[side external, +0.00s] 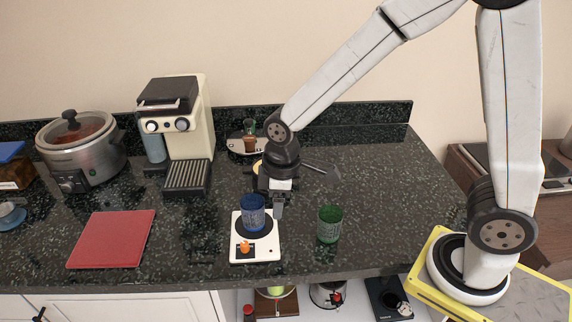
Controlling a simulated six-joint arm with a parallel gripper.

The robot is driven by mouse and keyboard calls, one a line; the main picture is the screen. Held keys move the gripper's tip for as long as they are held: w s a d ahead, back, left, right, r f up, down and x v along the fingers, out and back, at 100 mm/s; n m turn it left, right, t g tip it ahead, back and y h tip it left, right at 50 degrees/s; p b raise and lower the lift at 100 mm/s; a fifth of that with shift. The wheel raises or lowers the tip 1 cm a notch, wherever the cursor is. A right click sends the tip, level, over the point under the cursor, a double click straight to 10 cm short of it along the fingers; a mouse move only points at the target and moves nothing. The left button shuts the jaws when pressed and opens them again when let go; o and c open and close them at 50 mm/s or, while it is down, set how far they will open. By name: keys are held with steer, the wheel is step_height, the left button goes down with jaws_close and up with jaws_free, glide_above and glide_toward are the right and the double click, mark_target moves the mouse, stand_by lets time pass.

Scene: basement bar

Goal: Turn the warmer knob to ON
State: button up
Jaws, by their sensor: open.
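The warmer (270,256) is a small white unit with a round black plate, near the front edge of the dark counter. Its orange knob (245,247) sits on a dark patch at the unit's front left; I cannot read its marks or setting. A blue cup (253,211) stands on the black plate, behind the knob. My gripper (272,206) points down behind and right of the blue cup, above the back of the warmer. It is open, and one finger shows right of the cup; the other is hidden. It is apart from the knob.
A green cup (329,225) stands right of the warmer. A red board (112,239), a steel slow cooker (82,152) and a coffee machine (182,130) are to the left. A plate with small items (236,148) is behind.

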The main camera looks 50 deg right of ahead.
mark_target(244, 243)
steer(key=w+a+n, duration=0.1)
steer(key=a+n, duration=0.1)
steer(key=w+a+n, duration=0.1)
steer(key=a+n, duration=0.1)
steer(key=a, duration=0.1)
steer(key=w+a+n+g, duration=0.1)
steer(key=a+n, duration=0.1)
steer(key=shift+a+f, duration=0.3)
steer(key=shift+f, duration=0.05)
steer(key=shift+f, duration=3.9)
steer(key=shift+c, duration=0.3)
jaws_close()
